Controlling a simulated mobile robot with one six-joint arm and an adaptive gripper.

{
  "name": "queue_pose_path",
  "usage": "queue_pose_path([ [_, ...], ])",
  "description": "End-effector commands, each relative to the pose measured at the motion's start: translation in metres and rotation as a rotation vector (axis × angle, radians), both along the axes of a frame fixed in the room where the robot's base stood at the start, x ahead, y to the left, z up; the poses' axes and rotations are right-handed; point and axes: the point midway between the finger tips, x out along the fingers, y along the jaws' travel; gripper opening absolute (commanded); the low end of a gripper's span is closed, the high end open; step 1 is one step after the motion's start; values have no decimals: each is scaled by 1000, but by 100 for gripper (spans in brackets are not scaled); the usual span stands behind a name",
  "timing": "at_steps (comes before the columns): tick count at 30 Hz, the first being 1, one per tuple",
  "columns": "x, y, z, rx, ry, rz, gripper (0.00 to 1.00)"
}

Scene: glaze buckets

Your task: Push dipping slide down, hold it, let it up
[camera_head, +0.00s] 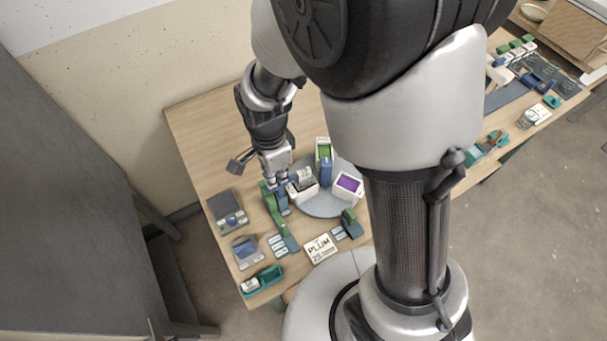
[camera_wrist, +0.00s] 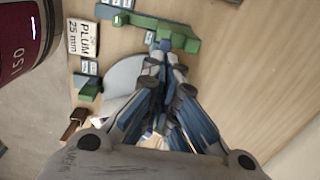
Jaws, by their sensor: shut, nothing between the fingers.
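The dipping slide is a green upright stand (camera_head: 277,215) with a blue part (camera_head: 283,203), on the table left of a round grey turntable (camera_head: 322,208). It also shows in the wrist view as a green frame (camera_wrist: 180,35). My gripper (camera_head: 276,180) is shut and empty, pointing down over the top of the slide. In the wrist view my fingertips (camera_wrist: 166,62) come together close to the slide's blue part; whether they touch it I cannot tell. White buckets stand on the turntable, one with purple glaze (camera_head: 348,184), one with green (camera_head: 325,151).
A sign reading "PLUM 25 mm" (camera_head: 319,248) lies in front of the turntable; it also shows in the wrist view (camera_wrist: 84,38). Small blue-grey devices (camera_head: 228,209) and a teal tray (camera_head: 263,279) stand at left. The wood behind the slide is mostly clear.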

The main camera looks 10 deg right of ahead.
Motion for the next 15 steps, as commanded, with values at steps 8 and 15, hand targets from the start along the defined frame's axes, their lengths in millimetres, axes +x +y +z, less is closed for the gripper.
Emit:
queue_pose_path([
  [8,-1,0,-17,-1,2,0,0],
  [15,-1,0,-29,-1,2,0,0],
])
